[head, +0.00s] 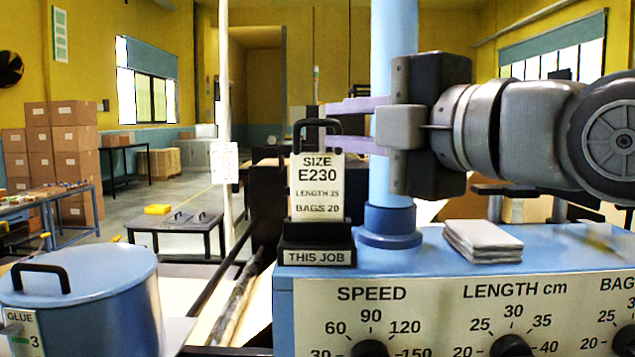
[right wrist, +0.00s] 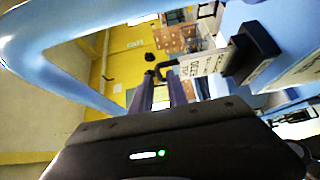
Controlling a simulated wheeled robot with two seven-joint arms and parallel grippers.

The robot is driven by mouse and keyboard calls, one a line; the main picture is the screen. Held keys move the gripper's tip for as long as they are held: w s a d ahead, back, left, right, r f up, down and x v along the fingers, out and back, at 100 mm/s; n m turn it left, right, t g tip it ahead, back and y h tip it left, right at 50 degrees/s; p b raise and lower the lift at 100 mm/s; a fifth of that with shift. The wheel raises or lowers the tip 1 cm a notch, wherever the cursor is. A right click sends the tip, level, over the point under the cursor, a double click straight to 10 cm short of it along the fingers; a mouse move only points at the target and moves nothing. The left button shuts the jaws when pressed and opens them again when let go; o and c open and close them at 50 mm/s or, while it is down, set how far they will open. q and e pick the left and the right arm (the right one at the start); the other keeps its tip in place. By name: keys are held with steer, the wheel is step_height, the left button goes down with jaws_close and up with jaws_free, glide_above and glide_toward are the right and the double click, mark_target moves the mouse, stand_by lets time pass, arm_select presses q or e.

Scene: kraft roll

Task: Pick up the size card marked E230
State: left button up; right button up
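The size card marked E230 (head: 317,180) stands upright in a black holder labelled THIS JOB (head: 317,245) on top of the blue machine. A black loop handle (head: 316,124) rises from its top. My right gripper (head: 326,125) reaches in from the right past the blue post, its pale purple fingers apart at handle height. In the right wrist view the fingers (right wrist: 160,86) are spread with a gap, and the handle (right wrist: 164,66) shows at their tips. The card (right wrist: 203,64) and holder (right wrist: 253,54) lie just beyond. I cannot tell whether the fingers touch the handle. My left gripper is out of view.
The blue post (head: 393,185) stands right beside the card. A stack of pale cards (head: 482,240) lies to the right on the machine top. Dials line the machine front (head: 450,315). A blue glue pot (head: 85,290) stands at the lower left.

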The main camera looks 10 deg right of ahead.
mark_target(321, 124)
steer(key=shift+w+r, duration=0.1)
steer(key=shift+w, duration=0.05)
steer(key=p+x, duration=0.2)
steer(key=x, duration=0.3)
steer(key=shift+a+p, duration=0.1)
steer(key=shift+p, duration=0.25)
jaws_close()
stand_by(1.4)
